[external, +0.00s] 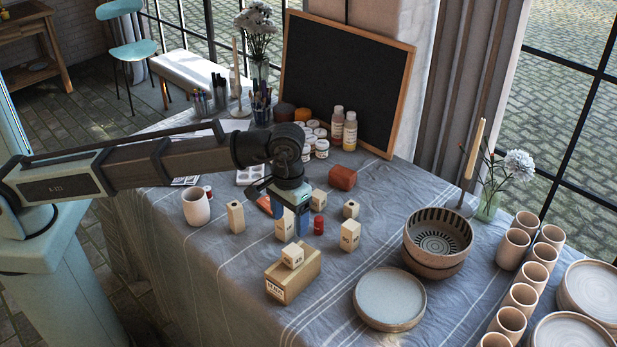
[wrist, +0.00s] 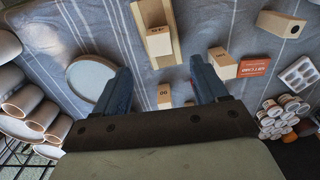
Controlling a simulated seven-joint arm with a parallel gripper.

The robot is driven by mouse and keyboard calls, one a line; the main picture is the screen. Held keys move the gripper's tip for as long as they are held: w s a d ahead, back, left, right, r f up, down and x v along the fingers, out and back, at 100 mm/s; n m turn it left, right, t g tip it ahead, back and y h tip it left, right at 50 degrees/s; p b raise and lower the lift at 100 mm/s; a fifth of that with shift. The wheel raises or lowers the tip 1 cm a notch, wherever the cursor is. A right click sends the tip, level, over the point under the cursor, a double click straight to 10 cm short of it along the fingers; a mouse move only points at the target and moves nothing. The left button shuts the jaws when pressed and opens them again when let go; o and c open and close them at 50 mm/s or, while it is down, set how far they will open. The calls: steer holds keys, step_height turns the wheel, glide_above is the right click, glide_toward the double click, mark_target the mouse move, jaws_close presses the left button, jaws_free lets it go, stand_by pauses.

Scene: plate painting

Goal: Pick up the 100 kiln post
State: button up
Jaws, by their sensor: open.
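My gripper (external: 289,215) is open and empty, pointing down over the group of pale wooden kiln posts; its two fingers also show in the wrist view (wrist: 160,72). One numbered post (external: 284,228) stands by the fingers and shows right of them in the wrist view (wrist: 223,63). Another numbered post (external: 350,237) stands to the right; in the wrist view it appears between the fingers (wrist: 164,96). A small post (external: 292,256) lies on a wooden box (external: 293,277). Further posts are at the left (external: 236,218) and back (external: 351,209). I cannot clearly read a 100.
A small red jar (external: 318,226) is close to the fingers. A cup (external: 195,207) stands left. Stacked bowls (external: 437,242), a plate (external: 390,299) and several cups (external: 513,249) stand right. Paint jars and a blackboard (external: 345,80) are behind. Cloth near the front edge is clear.

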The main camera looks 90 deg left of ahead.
steer(key=a+f+n, duration=0.2)
steer(key=a, duration=0.9)
glide_above(284, 222)
steer(key=a, duration=0.2)
steer(key=f, duration=0.2)
steer(key=shift+s+a+f, duration=0.35)
steer(key=shift+a+f, duration=0.05)
steer(key=shift+a, duration=0.25)
steer(key=shift+w+m, duration=0.2)
steer(key=shift+m, duration=0.1)
steer(key=shift+w, duration=0.1)
steer(key=shift+d+f, duration=0.15)
steer(key=shift+f, duration=3.3)
steer(key=shift+d+f, duration=0.1)
steer(key=shift+f, duration=3.3)
steer(key=c, duration=1.3)
steer(key=shift+r, duration=0.1)
